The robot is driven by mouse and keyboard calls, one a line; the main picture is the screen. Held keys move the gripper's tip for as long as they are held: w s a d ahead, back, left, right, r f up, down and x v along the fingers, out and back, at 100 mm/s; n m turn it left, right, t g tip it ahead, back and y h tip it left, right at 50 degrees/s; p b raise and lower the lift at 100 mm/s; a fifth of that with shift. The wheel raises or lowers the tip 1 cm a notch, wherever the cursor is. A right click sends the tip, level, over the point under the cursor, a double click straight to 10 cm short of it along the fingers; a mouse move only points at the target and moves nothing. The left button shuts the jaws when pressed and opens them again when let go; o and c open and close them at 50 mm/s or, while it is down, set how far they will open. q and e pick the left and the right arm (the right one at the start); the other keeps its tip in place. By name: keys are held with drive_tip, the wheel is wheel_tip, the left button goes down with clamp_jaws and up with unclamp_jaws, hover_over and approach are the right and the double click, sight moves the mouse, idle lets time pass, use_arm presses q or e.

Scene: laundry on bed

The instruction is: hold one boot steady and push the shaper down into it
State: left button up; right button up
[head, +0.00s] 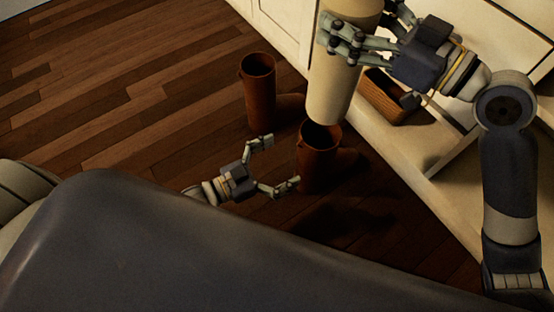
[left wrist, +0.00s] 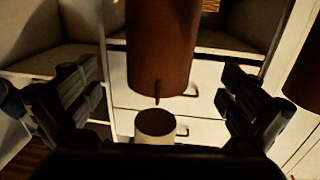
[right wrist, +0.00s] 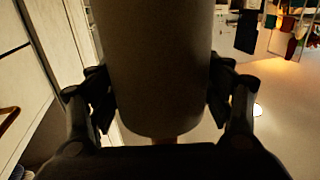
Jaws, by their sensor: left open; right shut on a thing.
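The near boot (head: 318,168), a brown upright shaft, stands on the wooden floor. My left gripper (head: 281,162) is open beside it, its fingers pointing at the shaft. In the left wrist view, which looks upside down, the boot (left wrist: 160,45) shows between the spread fingers. My right gripper (head: 352,40) is shut on the cream cylindrical shaper (head: 333,92). In the left wrist view the shaper's end (left wrist: 155,128) is apart from the boot's rim, just off its opening. The shaper (right wrist: 150,65) fills the right wrist view between the fingers.
A second brown boot (head: 259,92) stands farther back on the floor. Floor to the left is clear. A dark grey surface fills the front.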

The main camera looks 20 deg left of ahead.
use_arm(q)
approach(333, 135)
drive_tip(key=x, duration=0.5)
drive_tip(key=shift+d, duration=0.1)
drive_tip(key=c, duration=1.4)
